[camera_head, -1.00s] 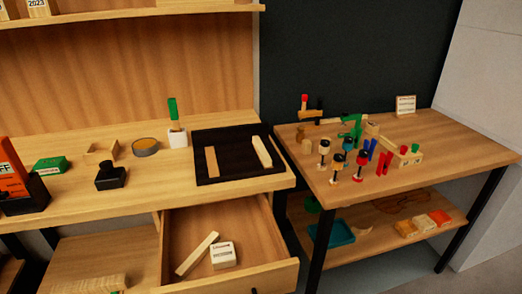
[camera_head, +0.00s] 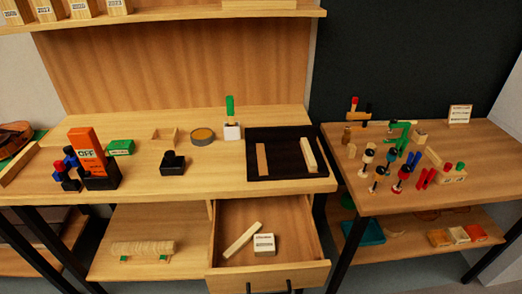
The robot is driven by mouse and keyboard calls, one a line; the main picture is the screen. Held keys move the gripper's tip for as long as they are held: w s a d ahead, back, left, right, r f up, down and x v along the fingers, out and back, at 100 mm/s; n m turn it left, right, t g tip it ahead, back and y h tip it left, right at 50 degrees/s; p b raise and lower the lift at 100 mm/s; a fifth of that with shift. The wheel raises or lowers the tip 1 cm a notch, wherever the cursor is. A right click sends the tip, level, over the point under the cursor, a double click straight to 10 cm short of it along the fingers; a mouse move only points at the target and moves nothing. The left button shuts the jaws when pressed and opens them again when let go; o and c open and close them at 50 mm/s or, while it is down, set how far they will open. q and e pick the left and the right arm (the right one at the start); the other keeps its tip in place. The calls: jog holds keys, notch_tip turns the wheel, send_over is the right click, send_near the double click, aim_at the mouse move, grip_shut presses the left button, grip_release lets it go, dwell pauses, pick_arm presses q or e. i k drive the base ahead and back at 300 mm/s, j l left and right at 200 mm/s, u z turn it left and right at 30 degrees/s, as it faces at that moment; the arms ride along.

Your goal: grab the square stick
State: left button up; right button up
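Several stick-like pieces are in view. A pale, thick stick with a squarish section (camera_head: 308,154) lies on the right part of a black tray (camera_head: 285,173) on the bench. A flatter, browner strip (camera_head: 262,159) lies on the left part of the same tray. Another pale stick (camera_head: 241,239) lies slanted in the open drawer (camera_head: 222,262), beside a small white-topped block (camera_head: 264,244). I cannot tell for certain which one is the square stick. Neither of my grippers is in view.
The drawer stands open below the bench (camera_head: 220,184). A side table (camera_head: 350,195) with clamps is at the right.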

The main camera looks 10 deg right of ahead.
aim_at(312, 163)
jog(key=l+u, duration=0.4)
jog(key=i+l+u, duration=0.1)
jog(key=u, duration=0.3)
jog(key=l+u, duration=0.4)
jog(key=k+l+u, duration=0.15)
jog(key=u, duration=0.3)
jog(key=l, duration=0.1)
